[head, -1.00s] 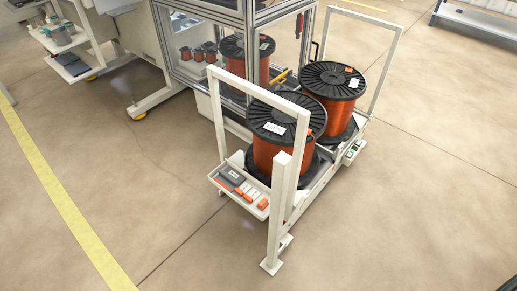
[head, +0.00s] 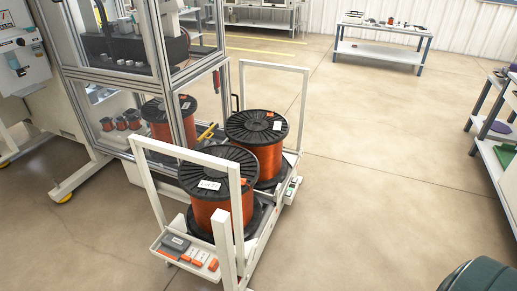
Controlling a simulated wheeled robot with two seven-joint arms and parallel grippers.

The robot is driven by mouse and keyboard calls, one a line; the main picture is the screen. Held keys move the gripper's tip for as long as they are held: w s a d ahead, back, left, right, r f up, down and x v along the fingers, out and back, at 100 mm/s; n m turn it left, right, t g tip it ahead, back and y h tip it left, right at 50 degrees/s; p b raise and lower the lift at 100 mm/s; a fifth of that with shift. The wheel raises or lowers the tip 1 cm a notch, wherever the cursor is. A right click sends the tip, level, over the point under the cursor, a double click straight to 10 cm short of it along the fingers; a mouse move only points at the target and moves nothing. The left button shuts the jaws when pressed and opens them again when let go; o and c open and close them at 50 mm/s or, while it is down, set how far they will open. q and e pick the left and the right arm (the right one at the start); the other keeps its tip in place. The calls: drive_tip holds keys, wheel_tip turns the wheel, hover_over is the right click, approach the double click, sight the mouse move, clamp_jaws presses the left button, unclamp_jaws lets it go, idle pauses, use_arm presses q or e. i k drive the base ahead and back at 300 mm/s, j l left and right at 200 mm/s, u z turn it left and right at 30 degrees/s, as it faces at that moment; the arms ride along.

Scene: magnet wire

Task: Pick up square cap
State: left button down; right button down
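I cannot make out a square cap for certain in the head view. A small tray (head: 160,246) on the near end of the spool cart holds a grey box (head: 175,242) and small orange and white pieces (head: 200,258), too small to identify. Two large spools of copper wire, a near one (head: 212,212) and a far one (head: 262,158), stand on the cart. Neither of my grippers is in view.
A framed machine enclosure (head: 150,75) stands left of the cart. A workbench (head: 385,38) with small items is at the back, and shelving (head: 495,150) is at the right edge. The floor (head: 370,170) between is clear.

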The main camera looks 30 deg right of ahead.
sight(173, 247)
drive_tip(key=z, duration=0.55)
drive_tip(key=i+j+z, duration=0.15)
drive_tip(key=z, duration=0.15)
drive_tip(key=i+j+z, duration=0.1)
drive_tip(key=j+z, duration=0.15)
drive_tip(key=i+j+z, duration=0.1)
drive_tip(key=j+z, duration=0.2)
drive_tip(key=i+j+z, duration=0.1)
drive_tip(key=j, duration=0.5)
drive_tip(key=i+j+z, duration=0.1)
drive_tip(key=j, duration=0.5)
drive_tip(key=i+j, duration=0.1)
drive_tip(key=j, duration=0.5)
drive_tip(key=z, duration=0.05)
